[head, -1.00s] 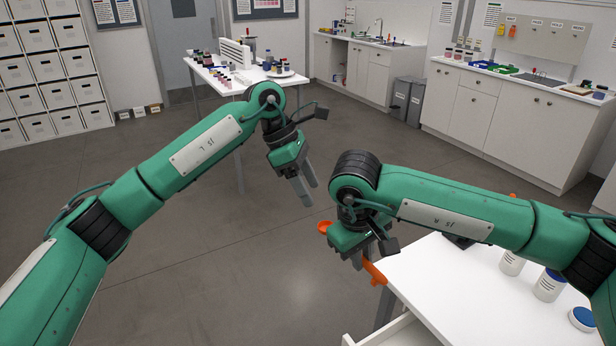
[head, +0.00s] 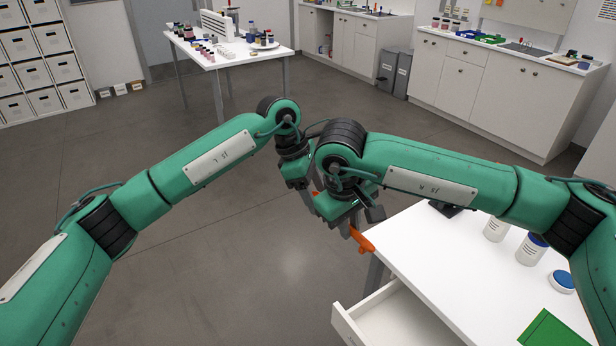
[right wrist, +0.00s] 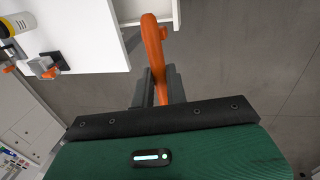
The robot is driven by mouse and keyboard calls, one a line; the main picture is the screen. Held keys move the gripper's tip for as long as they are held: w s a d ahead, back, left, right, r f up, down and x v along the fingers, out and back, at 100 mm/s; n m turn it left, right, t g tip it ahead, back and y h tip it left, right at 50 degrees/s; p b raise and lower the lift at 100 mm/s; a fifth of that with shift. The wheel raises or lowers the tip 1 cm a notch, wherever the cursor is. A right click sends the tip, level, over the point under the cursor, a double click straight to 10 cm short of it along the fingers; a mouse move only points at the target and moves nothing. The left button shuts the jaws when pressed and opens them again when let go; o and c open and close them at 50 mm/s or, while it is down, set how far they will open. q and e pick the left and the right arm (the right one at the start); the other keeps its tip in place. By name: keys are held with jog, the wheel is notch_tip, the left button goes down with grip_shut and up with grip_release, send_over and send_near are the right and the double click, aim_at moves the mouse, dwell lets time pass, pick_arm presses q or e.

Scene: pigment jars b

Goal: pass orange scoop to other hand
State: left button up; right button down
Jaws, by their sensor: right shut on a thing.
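The orange scoop (head: 363,243) is held in my right gripper (head: 350,226), which is shut on it over the floor beside the white table's corner. One orange end sticks out below the right fingers, and a bit of orange shows on the other side by the left gripper. In the right wrist view the scoop's orange length (right wrist: 153,40) rises from between the dark fingers (right wrist: 158,88). My left gripper (head: 309,199) is right beside the right one; its fingers are partly hidden behind it, so I cannot tell their gap or whether they touch the scoop.
The white table (head: 440,262) at right bears white jars (head: 531,249), a blue lid (head: 563,281) and a green mat (head: 555,330). Its drawer (head: 385,322) is open toward the front. A far table (head: 235,60) holds several jars. The floor between is clear.

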pick_arm(q)
jog(key=shift+d+f, duration=0.15)
jog(key=shift+f, duration=0.1)
jog(key=c, duration=1)
pick_arm(e)
jog(key=c, duration=1.8)
grip_release()
jog(key=shift+c, duration=0.2)
pick_arm(q)
jog(key=shift+c, duration=1)
pick_arm(e)
jog(key=o, duration=0.5)
